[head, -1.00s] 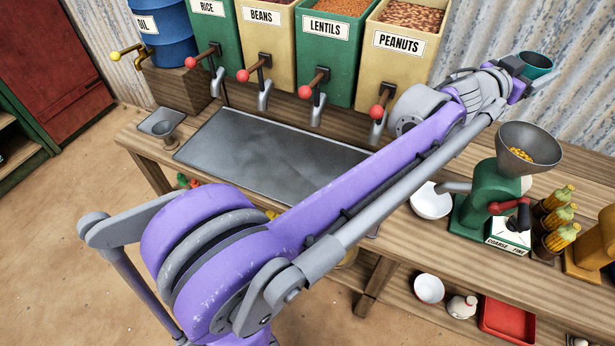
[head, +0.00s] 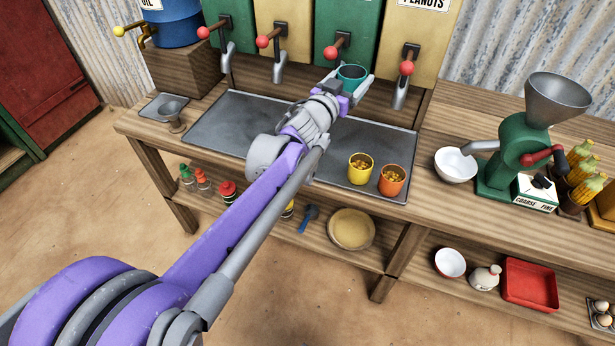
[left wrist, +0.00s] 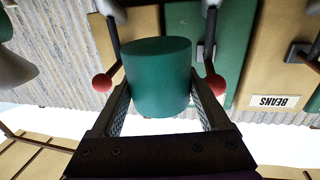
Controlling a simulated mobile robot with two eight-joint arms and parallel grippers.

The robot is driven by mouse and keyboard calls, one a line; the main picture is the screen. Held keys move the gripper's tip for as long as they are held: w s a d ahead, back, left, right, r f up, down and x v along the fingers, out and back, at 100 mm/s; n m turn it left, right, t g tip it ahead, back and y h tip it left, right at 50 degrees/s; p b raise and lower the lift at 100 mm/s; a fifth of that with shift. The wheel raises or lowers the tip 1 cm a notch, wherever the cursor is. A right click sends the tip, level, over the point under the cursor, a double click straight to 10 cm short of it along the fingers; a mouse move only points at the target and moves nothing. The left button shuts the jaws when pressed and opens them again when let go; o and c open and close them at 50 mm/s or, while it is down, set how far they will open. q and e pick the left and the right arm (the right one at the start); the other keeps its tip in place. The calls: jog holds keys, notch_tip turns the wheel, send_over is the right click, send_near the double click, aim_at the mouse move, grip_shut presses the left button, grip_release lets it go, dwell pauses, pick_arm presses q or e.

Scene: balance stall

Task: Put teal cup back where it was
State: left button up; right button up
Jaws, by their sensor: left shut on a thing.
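The teal cup (head: 351,71) is held up over the back of the grey metal tray (head: 232,122), in front of the taps. My left gripper (head: 344,84) is shut on it. In the left wrist view the teal cup (left wrist: 158,75) sits between the two fingers (left wrist: 160,105), with a tap on each side behind it. A yellow cup (head: 361,168) and an orange cup (head: 392,180), both with yellow contents, stand on the tray's front right part. The teal cup's contents cannot be made out. My right gripper is not in view.
Dispenser taps with red knobs (head: 407,68) hang over the tray's back edge. Right of the tray stand a white bowl (head: 455,165) and a green grinder (head: 505,160) with a grey hopper (head: 556,98). My left arm hides part of the tray.

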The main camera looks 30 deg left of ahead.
pick_arm(q)
jog(key=shift+n+y, duration=0.4)
jog(key=shift+y, duration=0.2)
jog(key=s+a+f+b, duration=0.1)
jog(key=f+b, duration=0.1)
jog(key=f, duration=0.4)
jog(key=s+a+f+b, duration=0.1)
jog(key=f+b, duration=0.2)
jog(key=f, duration=0.4)
jog(key=s+a+f+b, duration=0.1)
jog(key=f+b, duration=0.1)
jog(key=f, duration=0.4)
jog(key=shift+s+a+f+b, duration=0.15)
jog(key=shift+s+a+b, duration=0.15)
jog(key=shift+s, duration=0.1)
jog(key=shift+f+b, duration=0.75)
jog(key=shift+f, duration=1.45)
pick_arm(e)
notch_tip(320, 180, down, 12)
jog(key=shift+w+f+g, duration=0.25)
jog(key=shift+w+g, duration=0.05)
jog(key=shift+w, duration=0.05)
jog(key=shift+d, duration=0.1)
pick_arm(q)
jog(key=o, duration=1.3)
jog(key=shift+f, duration=0.15)
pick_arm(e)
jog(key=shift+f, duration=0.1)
